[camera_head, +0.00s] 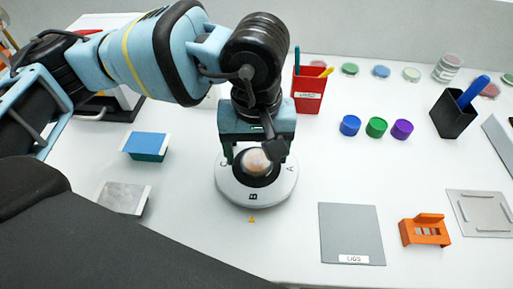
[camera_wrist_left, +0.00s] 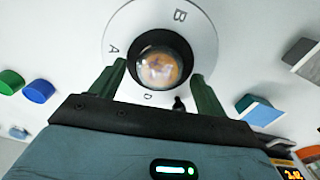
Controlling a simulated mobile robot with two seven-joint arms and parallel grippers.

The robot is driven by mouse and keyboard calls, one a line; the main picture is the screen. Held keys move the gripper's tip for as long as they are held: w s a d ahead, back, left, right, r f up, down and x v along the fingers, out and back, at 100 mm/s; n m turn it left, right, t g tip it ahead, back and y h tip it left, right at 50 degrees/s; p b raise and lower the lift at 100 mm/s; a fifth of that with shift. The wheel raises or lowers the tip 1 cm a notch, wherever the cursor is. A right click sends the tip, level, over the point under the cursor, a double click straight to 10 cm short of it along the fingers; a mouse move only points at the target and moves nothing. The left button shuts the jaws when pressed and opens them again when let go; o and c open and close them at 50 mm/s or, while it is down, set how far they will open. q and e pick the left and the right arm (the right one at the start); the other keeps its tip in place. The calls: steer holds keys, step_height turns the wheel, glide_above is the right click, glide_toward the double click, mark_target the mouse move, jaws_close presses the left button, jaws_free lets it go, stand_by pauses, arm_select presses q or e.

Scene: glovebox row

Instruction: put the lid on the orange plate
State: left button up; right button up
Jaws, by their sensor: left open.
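A round dish with orange-brown contents (camera_head: 256,161) sits at the dark centre of a white turntable lettered around its rim (camera_head: 240,198). It also shows in the left wrist view (camera_wrist_left: 160,68), with a glossy, clear-looking top; I cannot tell whether that is a lid. My left gripper (camera_head: 257,152) is open above the turntable, with one finger on each side of the dish. In the left wrist view its fingers (camera_wrist_left: 159,72) stand apart from the dish. A grey mat (camera_head: 350,228) with a white label lies bare at the right front. My right gripper is not in view.
Blue (camera_head: 350,125), green (camera_head: 376,127) and purple (camera_head: 402,129) round pieces stand right of the turntable. A red pen cup (camera_head: 308,92) and a black cup (camera_head: 453,115) stand behind. An orange rack (camera_head: 424,230) is at the right front. Blocks (camera_head: 146,146) lie left.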

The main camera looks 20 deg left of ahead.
arm_select(q)
step_height(320, 180, up, 8)
stand_by(0.6)
steer(key=shift+f, duration=0.1)
